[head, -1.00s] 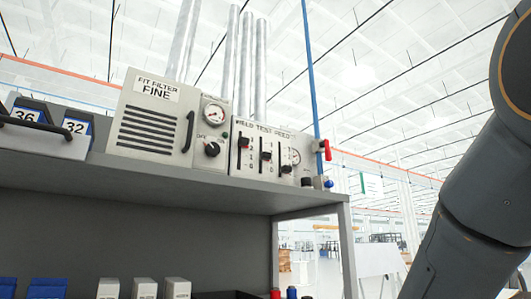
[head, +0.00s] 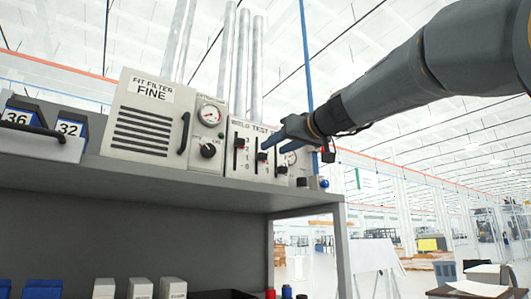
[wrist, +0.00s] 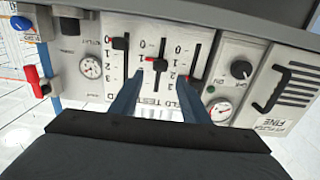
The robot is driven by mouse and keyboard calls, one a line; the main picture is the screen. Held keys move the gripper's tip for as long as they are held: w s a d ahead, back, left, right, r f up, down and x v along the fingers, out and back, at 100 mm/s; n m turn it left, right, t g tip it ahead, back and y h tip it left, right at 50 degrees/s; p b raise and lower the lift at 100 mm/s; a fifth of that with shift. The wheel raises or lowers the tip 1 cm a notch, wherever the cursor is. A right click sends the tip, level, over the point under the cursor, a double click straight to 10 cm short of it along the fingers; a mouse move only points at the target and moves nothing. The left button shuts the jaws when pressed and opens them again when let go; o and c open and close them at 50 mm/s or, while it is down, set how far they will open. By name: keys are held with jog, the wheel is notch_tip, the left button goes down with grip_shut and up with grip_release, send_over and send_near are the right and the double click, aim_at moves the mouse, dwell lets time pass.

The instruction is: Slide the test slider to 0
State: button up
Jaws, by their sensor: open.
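The weld/test/feed panel (head: 250,165) stands on the grey shelf, with three vertical sliders. The test slider knob (head: 262,156), dark, is the middle one, at mid-height in its slot. In the wrist view, where the panel appears upside down, the test knob (wrist: 158,68) is near the 1 mark, beside a red mark. My gripper (head: 273,137) is open in front of the panel, its blue-grey fingers partly covering the panel's lettering and gauge. In the wrist view my gripper (wrist: 163,76) has its fingertips on either side of the test knob. I cannot tell whether they touch.
The weld slider knob (head: 239,142) sits high, beside one finger in the wrist view. The feed slider knob (head: 282,170) sits low. A filter box (head: 150,115) with a dial and gauge adjoins. A red valve handle (wrist: 32,80) and blue knob (wrist: 22,23) are at the panel's end.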

aim_at(264, 154)
jog(key=p+x, duration=0.3)
jog(key=x, duration=0.3)
jog(key=shift+w+a, duration=0.2)
jog(key=shift+f, duration=0.1)
grip_shut()
